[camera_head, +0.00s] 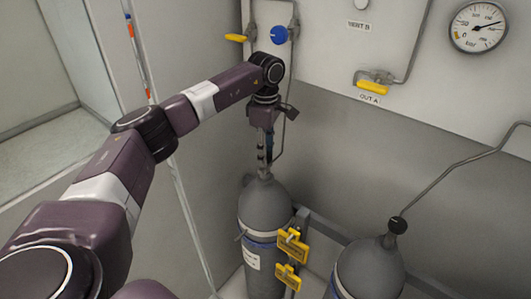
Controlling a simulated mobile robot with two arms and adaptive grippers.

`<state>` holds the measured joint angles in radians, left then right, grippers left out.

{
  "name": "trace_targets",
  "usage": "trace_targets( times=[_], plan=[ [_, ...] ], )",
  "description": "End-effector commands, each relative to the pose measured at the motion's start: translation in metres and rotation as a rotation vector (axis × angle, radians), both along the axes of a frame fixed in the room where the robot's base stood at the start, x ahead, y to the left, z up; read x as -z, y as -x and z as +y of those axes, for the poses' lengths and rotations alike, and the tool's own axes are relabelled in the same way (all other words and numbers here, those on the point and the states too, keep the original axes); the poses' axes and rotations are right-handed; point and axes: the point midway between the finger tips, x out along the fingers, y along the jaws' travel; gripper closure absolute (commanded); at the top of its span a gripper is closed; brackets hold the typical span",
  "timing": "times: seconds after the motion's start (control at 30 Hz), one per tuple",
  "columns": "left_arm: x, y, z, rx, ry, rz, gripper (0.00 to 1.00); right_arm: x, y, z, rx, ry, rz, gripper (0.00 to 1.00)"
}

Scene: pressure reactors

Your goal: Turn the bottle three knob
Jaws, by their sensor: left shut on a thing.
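A grey gas bottle (265,213) stands upright at the middle bottom of the head view, with a white label and a blue band low on its body. My left arm reaches in from the left, and its gripper (265,146) points down just above this bottle's neck. The gripper is shut on the knob at the bottle's top, which is mostly hidden by the gripper. A second grey bottle (370,270) stands to the right with a black knob (397,226) on top. I cannot read a bottle number. My right gripper is out of view.
Yellow clamps (292,245) on a rail stand between the bottles. The wall panel behind has a blue knob (279,35), a yellow OUT A handle (373,87) and a pressure gauge (478,26). A thin metal pipe (455,165) runs to the right bottle.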

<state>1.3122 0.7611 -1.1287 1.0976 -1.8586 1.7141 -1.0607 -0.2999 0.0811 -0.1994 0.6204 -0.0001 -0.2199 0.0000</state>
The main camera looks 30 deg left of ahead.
Motion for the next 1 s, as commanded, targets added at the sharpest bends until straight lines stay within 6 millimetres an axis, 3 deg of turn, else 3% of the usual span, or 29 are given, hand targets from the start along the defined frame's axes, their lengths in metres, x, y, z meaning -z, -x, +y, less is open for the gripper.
trace_targets(
  times=[1.0],
  plan=[
    [-0.0021, -0.003, 0.0012, -0.949, 0.002, -0.004, 0.93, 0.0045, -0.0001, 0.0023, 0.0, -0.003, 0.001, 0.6]
  ],
)
